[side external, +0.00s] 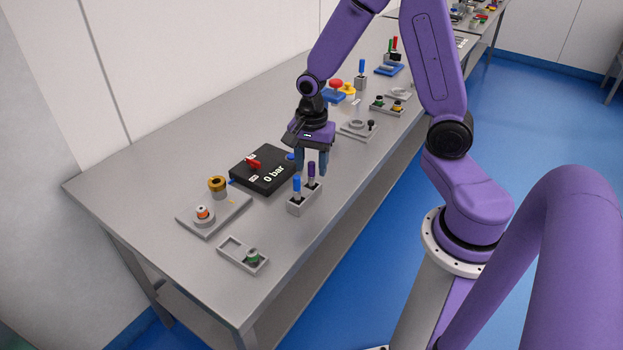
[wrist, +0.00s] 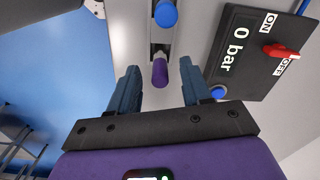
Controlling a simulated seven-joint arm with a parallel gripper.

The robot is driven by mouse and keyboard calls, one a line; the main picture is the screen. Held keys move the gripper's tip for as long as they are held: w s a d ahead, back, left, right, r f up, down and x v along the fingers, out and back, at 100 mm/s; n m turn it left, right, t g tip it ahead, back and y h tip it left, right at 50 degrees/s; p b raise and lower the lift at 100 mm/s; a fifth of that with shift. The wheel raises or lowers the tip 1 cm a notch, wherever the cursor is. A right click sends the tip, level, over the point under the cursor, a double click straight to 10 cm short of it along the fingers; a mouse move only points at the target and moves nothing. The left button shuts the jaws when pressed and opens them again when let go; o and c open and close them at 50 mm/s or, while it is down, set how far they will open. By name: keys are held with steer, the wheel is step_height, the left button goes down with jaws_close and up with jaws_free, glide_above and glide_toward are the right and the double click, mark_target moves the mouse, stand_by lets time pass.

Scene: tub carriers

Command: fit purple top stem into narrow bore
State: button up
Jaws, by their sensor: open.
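The purple-top stem (side external: 311,170) stands upright in a small grey block (side external: 304,204), next to a blue-top stem (side external: 297,186). In the wrist view the purple top (wrist: 160,73) lies between my fingers, with the blue top (wrist: 166,14) farther up the picture on the same block (wrist: 151,36). My gripper (side external: 311,163) points down over the purple top. Its fingers (wrist: 159,70) are open, one on each side of the purple top, with a gap to each. I cannot tell which hole is the narrow bore.
A black box (side external: 264,170) marked "0 bar" with a red switch stands close left of the block. More fixtures stand farther back. Bare table lies right of the block.

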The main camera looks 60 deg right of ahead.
steer(key=shift+f, duration=0.65)
jaws_close()
steer(key=shift+r, duration=0.15)
